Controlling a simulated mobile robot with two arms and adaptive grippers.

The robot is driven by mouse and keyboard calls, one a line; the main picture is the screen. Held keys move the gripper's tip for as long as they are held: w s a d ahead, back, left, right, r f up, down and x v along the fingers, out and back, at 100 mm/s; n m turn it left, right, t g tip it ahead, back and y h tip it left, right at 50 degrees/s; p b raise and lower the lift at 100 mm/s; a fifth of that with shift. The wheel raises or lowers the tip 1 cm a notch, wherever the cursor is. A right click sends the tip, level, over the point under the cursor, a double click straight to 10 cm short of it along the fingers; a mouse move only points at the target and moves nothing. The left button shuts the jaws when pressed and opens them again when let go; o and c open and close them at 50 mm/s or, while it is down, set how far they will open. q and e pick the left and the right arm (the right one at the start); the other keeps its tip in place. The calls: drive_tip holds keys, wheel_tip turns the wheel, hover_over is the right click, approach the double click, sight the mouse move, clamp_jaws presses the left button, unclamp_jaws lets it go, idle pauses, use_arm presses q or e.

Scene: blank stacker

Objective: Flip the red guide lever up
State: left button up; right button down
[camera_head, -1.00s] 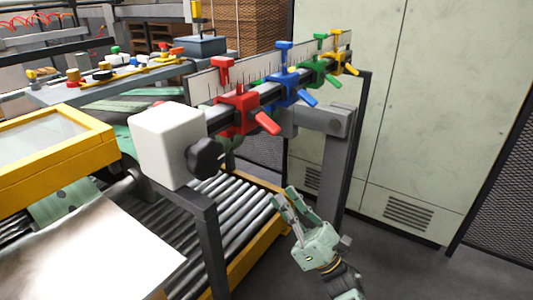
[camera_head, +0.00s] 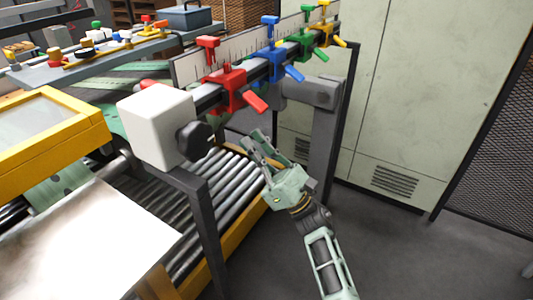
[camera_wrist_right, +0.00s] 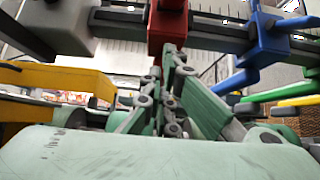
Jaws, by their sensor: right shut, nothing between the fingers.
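The red guide (camera_head: 230,90) is clamped on the dark rail, first in the row from the left. Its red lever (camera_head: 257,102) slants down to the right, with a red T-knob (camera_head: 208,50) on top. In the right wrist view the red guide (camera_wrist_right: 168,24) is straight beyond the fingertips, partly covered by them. My right gripper (camera_head: 254,138) is shut and empty, below the red lever and pointing up toward it; a gap shows in the head view. Its fingers also fill the middle of the right wrist view (camera_wrist_right: 170,55). My left gripper is not in view.
Blue (camera_head: 277,63), green (camera_head: 310,44) and yellow (camera_head: 328,32) guides follow along the rail. A white block (camera_head: 155,125) with a black knob (camera_head: 193,140) is at its near end. The roller conveyor (camera_head: 225,200) lies below; a grey post (camera_head: 325,130) stands right.

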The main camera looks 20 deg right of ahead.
sight(254, 101)
drive_tip(key=r+p, duration=0.2)
drive_tip(key=r, duration=0.1)
drive_tip(key=r+p, duration=0.1)
drive_tip(key=shift+s+d+r, duration=0.25)
drive_tip(key=shift+s+r, duration=0.1)
drive_tip(key=shift+r, duration=0.05)
drive_tip(key=shift+w+f, duration=0.1)
